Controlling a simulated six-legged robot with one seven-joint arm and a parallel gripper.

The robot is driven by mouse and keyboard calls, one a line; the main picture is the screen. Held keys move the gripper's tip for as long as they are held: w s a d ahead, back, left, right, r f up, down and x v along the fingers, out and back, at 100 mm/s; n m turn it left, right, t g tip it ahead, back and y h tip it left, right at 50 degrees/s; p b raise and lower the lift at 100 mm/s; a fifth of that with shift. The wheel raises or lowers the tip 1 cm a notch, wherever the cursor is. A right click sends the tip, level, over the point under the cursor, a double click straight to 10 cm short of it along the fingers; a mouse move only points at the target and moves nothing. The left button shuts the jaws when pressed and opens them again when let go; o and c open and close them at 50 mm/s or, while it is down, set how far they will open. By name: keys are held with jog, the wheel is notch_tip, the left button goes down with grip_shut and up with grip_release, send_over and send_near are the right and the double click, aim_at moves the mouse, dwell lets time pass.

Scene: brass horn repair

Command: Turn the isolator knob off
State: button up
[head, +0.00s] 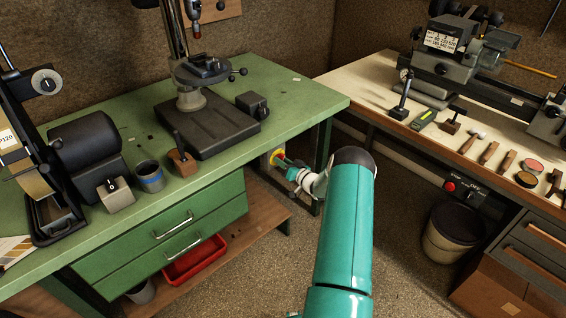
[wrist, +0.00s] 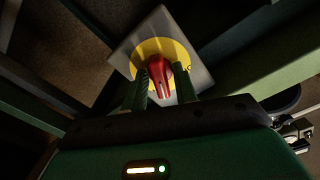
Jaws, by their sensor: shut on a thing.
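The isolator knob (wrist: 159,70) is red and sits on a round yellow disc (wrist: 150,47) on a pale grey square plate (wrist: 127,41). The plate looks tilted in the wrist view. My gripper (wrist: 162,84) has one green finger on each side of the knob and is shut on it. In the head view the yellow disc (head: 278,152) shows under the right end of the green bench, with my gripper (head: 285,162) reaching it from the right. The knob itself is largely hidden by my gripper there.
The green bench (head: 310,92) overhangs the isolator, and its dark leg (head: 322,165) stands close to my wrist. A wooden lower shelf (head: 262,215) lies below. A bin (head: 452,235) stands right, under the pale bench (head: 365,85). The floor between the benches is clear.

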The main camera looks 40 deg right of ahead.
jog(key=n, duration=1.4)
jog(key=shift+n, duration=0.3)
dwell(0.3)
jog(key=o, duration=0.7)
jog(key=shift+c, duration=0.2)
jog(key=shift+s, duration=0.1)
jog(key=s, duration=1.3)
jog(key=shift+s+d, duration=0.2)
jog(key=shift+s, duration=0.15)
